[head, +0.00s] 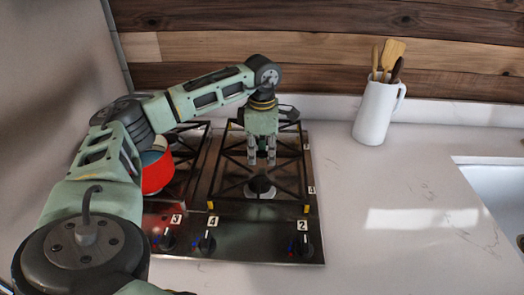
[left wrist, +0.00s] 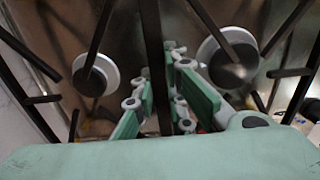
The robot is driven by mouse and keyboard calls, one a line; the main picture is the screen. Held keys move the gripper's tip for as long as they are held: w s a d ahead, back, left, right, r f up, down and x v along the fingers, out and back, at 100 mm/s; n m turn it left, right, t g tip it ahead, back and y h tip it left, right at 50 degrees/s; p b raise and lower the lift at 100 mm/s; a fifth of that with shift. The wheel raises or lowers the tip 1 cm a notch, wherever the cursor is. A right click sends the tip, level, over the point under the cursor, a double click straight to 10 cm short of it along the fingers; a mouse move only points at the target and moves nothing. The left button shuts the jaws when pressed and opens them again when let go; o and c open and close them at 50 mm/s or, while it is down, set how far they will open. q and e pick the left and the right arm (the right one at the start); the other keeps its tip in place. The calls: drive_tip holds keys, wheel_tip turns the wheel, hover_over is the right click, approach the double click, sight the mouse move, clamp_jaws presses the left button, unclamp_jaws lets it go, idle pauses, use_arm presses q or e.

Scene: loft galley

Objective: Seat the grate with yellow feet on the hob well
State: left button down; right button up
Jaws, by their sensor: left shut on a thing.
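The black grate with yellow feet (head: 219,163) is over the right half of the steel hob (head: 255,238). Two yellow feet show at its front corners. A round burner (head: 261,187) shows beneath its bars. I cannot tell whether the feet touch the hob. My left gripper (head: 261,160) points down over the middle of the grate and is shut on a bar. In the left wrist view, the fingers (left wrist: 165,95) flank a dark grate bar (left wrist: 152,40), with burners (left wrist: 94,75) on both sides below. My right gripper is not in view.
A red pot (head: 157,176) stands on the hob's left half, close to my left arm. Numbered knobs (head: 302,246) line the front edge. A white jug (head: 375,112) with utensils stands at the back right. The counter between hob and sink (head: 495,190) is clear.

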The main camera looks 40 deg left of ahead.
use_arm(q)
drive_tip(key=shift+f, duration=0.1)
idle(0.4)
drive_tip(key=shift+f, duration=0.4)
idle(0.6)
drive_tip(key=c, duration=1.7)
unclamp_jaws()
drive_tip(key=shift+r+p, duration=2.6)
drive_tip(key=shift+r, duration=0.95)
drive_tip(key=shift+f, duration=0.1)
